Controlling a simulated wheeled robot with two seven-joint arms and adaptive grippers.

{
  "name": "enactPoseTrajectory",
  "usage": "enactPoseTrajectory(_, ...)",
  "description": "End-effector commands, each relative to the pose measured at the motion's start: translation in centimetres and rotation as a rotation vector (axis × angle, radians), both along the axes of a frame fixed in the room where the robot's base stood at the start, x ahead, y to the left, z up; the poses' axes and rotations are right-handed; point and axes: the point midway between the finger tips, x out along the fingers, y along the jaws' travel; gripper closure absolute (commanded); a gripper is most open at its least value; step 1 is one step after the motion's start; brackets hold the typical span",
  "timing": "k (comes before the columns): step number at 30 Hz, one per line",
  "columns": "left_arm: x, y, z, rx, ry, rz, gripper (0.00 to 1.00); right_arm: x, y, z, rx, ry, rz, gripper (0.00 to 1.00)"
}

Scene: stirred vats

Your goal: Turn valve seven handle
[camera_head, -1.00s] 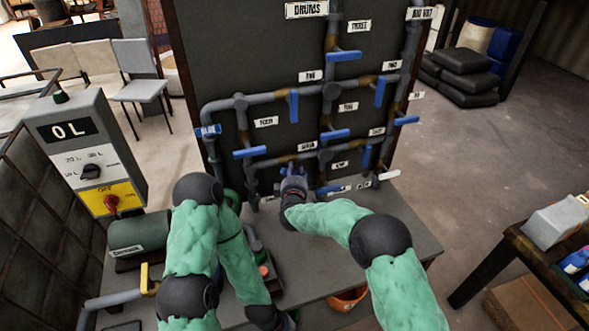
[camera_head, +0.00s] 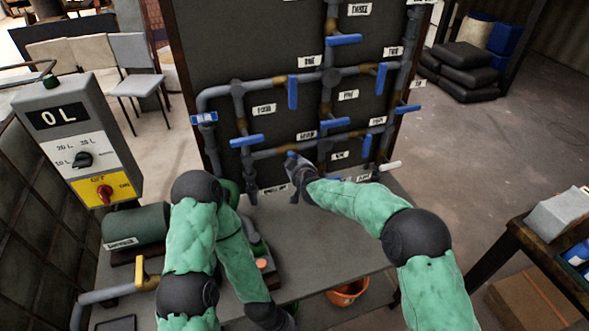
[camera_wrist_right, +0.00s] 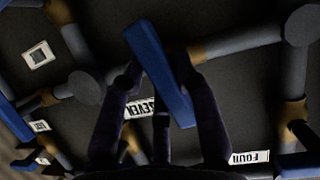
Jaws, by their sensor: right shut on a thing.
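The label for valve seven (camera_head: 306,135) is on the dark board, below the middle of the pipework. My right gripper (camera_head: 292,163) is just below that label. In the right wrist view, my right gripper (camera_wrist_right: 163,95) has its dark fingers on both sides of a blue valve handle (camera_wrist_right: 160,72) and is shut on it. The handle is tilted there, with the upside-down SEVEN label (camera_wrist_right: 139,108) beside it. In the head view only a small blue bit of this handle shows past the fingers. My left gripper (camera_head: 286,320) is low over the bench, dark and partly hidden.
Other blue handles stand close by: one at left (camera_head: 246,141), one above right (camera_head: 334,124), one at right (camera_head: 367,146). A control box (camera_head: 78,140) reads 0 L at left. An orange bucket (camera_head: 347,292) is below the bench.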

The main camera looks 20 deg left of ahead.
Motion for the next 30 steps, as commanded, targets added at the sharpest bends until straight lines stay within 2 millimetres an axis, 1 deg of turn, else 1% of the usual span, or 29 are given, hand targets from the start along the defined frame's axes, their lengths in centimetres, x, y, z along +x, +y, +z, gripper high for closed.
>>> enactPoseTrajectory(1, 0.0, 0.0, -1.2, 0.0, 0.0, 0.0, 0.6, 0.0, -0.1, -0.5, 0.022, 0.014, 0.0, 1.0)
enactPoseTrajectory(3, 0.0, 0.0, -2.0, 0.0, 0.0, 0.0, 0.6, 0.0, 0.0, -0.6, 0.052, 0.035, 0.0, 1.0)
enactPoseTrajectory(9, 0.0, 0.0, -3.8, 0.0, 0.0, 0.0, 0.6, 0.0, 0.0, -0.5, 0.118, 0.08, 0.0, 1.0)
enactPoseTrajectory(12, 0.0, 0.0, -4.4, 0.0, 0.0, 0.0, 0.6, 0.0, 0.0, -0.4, 0.141, 0.094, 0.0, 1.0)
enactPoseTrajectory(18, 0.0, 0.0, -5.0, 0.0, 0.0, 0.0, 0.6, 0.0, 0.0, -0.3, 0.166, 0.114, 0.0, 1.0)
enactPoseTrajectory(30, 0.0, 0.0, -5.0, 0.0, 0.0, 0.0, 0.6, 0.0, 0.0, -0.2, 0.174, 0.12, -0.001, 1.0)
